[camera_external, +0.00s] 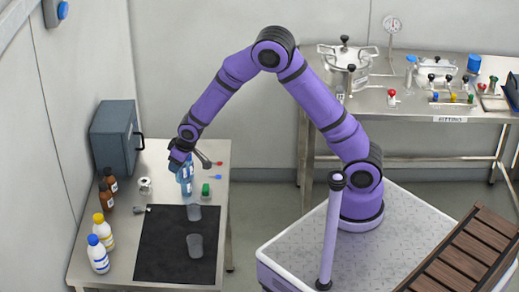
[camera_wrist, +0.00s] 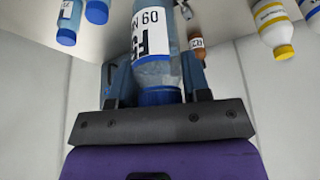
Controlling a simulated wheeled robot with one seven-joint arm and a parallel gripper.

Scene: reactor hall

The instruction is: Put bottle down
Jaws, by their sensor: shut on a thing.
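My gripper (camera_external: 181,160) is over the back part of the left steel table, pointing down. In the wrist view my gripper (camera_wrist: 158,88) is shut around a clear bottle (camera_wrist: 155,40) with a blue cap and a white label with dark print. The fingers sit on both sides of its neck. In the external view the bluish bottles (camera_external: 186,180) below the gripper overlap, so the held one is hard to separate there. I cannot tell whether its base touches the table. Other blue-capped bottles (camera_wrist: 67,30) show at the upper left of the wrist view.
Brown bottles (camera_external: 107,197), a yellow-capped bottle (camera_external: 103,230) and a blue-capped white bottle (camera_external: 98,255) line the left edge. A grey box (camera_external: 112,140) stands at the back; a green item (camera_external: 206,189) lies right.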

